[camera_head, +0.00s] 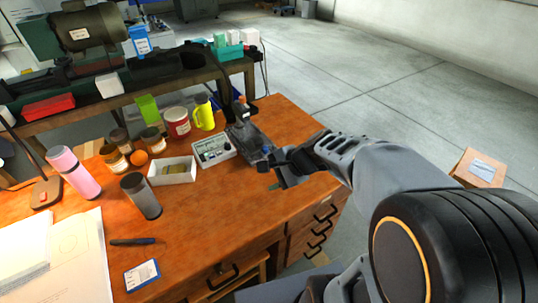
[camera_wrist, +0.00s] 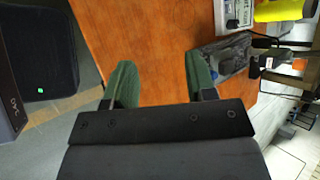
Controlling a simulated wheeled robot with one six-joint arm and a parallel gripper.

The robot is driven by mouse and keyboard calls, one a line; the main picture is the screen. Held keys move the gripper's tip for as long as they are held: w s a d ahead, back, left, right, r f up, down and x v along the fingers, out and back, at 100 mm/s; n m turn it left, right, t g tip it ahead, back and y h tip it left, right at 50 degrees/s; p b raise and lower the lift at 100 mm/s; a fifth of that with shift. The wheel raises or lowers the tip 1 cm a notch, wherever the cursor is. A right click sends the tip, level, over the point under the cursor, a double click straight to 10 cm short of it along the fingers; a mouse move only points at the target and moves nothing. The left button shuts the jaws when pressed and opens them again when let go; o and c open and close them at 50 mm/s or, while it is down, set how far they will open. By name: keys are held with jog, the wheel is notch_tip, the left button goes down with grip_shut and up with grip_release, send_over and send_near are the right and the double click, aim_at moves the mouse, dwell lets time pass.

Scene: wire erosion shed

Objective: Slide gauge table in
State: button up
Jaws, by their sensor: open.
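A dark grey gauge stand (camera_head: 246,138) with an upright post stands near the right part of the wooden desk, by its back edge. I take it for the one with the gauge table; the table itself is hard to make out. In the wrist view its dark base (camera_wrist: 232,58) lies at the upper right, close to the right finger. My gripper (camera_head: 279,180) is just in front of the stand, near the desk's right edge. In the wrist view the two green fingers of my gripper (camera_wrist: 158,84) are apart, with only bare wood between them. I cannot tell whether a finger touches the stand.
A white instrument box (camera_head: 213,150) stands left of the stand, with a white tray (camera_head: 172,171) beside it. The front right desktop (camera_head: 235,205) is clear.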

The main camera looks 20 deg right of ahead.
jog(key=w+d+f+m+t+y+b, duration=0.1)
jog(key=w+d+f+m+t+b, duration=0.2)
jog(key=w+m, duration=0.35)
jog(key=m+t+h+b, duration=0.15)
jog(key=m+t, duration=0.25)
jog(key=m, duration=0.6)
send_near(267, 149)
jog(key=shift+m+h, duration=0.25)
jog(key=x, duration=0.8)
jog(key=shift+w+a, duration=0.1)
jog(key=shift+a, duration=0.05)
jog(key=shift+w+a+f, duration=0.2)
jog(key=shift+w+a, duration=0.1)
jog(key=shift+w, duration=0.3)
jog(key=shift+c, duration=0.3)
grip_shut()
